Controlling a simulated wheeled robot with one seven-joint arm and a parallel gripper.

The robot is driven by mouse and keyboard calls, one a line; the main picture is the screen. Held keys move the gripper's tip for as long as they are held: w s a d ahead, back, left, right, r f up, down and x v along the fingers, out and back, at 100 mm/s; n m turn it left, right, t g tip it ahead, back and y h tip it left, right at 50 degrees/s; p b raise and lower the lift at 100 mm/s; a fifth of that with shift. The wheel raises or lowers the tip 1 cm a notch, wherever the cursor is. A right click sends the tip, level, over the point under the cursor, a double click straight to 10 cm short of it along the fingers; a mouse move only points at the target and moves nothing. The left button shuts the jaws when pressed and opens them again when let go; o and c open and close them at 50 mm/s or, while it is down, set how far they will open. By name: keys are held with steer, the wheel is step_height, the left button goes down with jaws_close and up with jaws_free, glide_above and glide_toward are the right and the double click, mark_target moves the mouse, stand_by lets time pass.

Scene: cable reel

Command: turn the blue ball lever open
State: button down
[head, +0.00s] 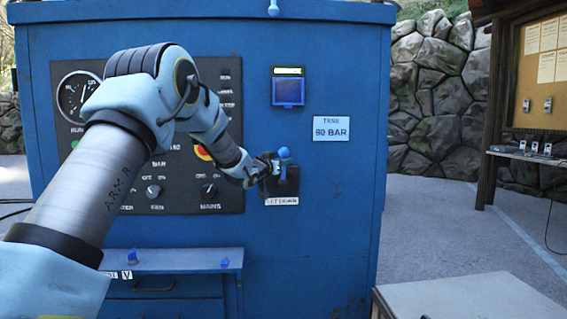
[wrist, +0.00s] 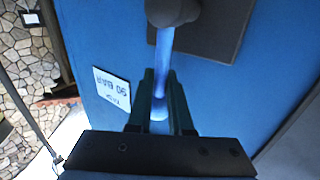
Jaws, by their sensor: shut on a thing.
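The blue ball lever (head: 284,153) is on a dark plate (head: 280,187) on the front of the blue cabinet, above a small white label. In the head view its ball shows at the top. In the wrist view the lever's slim blue rod (wrist: 163,55) runs from a dark round hub (wrist: 172,11) down between my fingers. My gripper (head: 273,163) reaches it from the left. It also shows in the wrist view (wrist: 160,90), with its two fingers shut on the lever near the ball end.
A control panel with a gauge (head: 77,97) and knobs lies left, behind my arm. A "TANK 90 BAR" sign (head: 332,128) and a square blue device (head: 288,91) are above the lever. A grey table (head: 462,297) stands front right.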

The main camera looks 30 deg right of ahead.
steer(key=shift+d, duration=0.1)
steer(key=d+m+y, duration=0.1)
steer(key=s+d+m+y, duration=0.1)
steer(key=m, duration=0.1)
steer(key=d+f+m+y+p, duration=0.1)
steer(key=shift+s+d+m+g, duration=0.3)
steer(key=shift+s+g, duration=0.1)
steer(key=shift+s+d+f+m+y, duration=0.3)
steer(key=shift+d+f+m+y, duration=0.4)
steer(key=shift+y, duration=0.4)
steer(key=m+y, duration=0.1)
steer(key=d+f+m+y, duration=0.1)
steer(key=f, duration=0.1)
steer(key=shift+s+d+f+m+t+y+b, duration=0.15)
steer(key=shift+s+f+m+t+y+b, duration=0.1)
steer(key=shift+s+m+t+y+b, duration=0.15)
steer(key=shift+d+f+m+y, duration=0.15)
steer(key=shift+f+m+y, duration=0.45)
steer(key=shift+f+y, duration=0.1)
steer(key=shift+f+m+t+y, duration=0.5)
steer(key=shift+f+y, duration=0.1)
steer(key=shift+f, duration=0.2)
